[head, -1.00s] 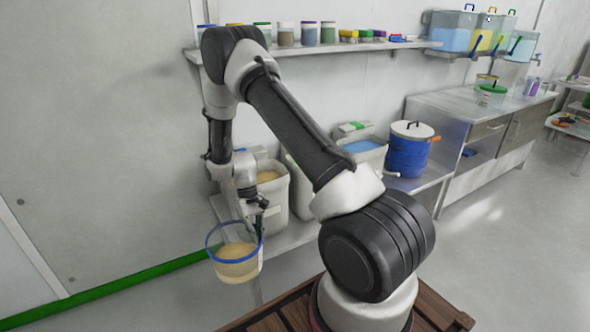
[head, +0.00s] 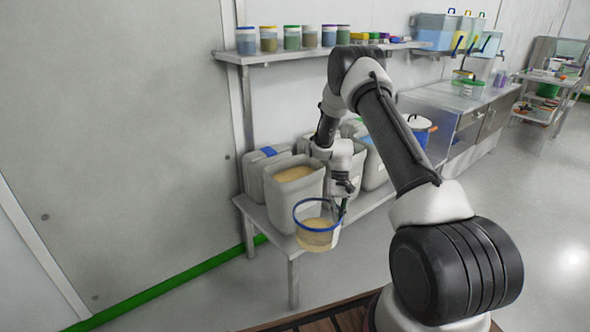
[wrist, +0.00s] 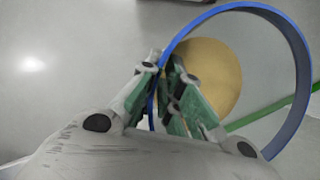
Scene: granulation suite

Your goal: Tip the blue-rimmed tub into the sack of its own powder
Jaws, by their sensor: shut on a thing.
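The blue-rimmed tub (head: 318,234) is clear-walled and holds tan powder. It hangs roughly upright in front of the low bench. My gripper (head: 342,205) is shut on the right side of its rim. In the wrist view my gripper (wrist: 168,92) pinches the blue rim (wrist: 300,50), and tan powder (wrist: 215,75) shows inside the tub. An open grey sack (head: 295,205) with tan powder of a like colour stands on the bench, behind and a little left of the tub. The tub is apart from the sack and lower than its mouth.
A grey container with a blue patch (head: 268,153) stands left of the open sack. More sacks (head: 372,168) and a blue drum (head: 420,130) stand to the right, partly behind my arm. A shelf (head: 285,54) with several jars runs above. The floor in front is clear.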

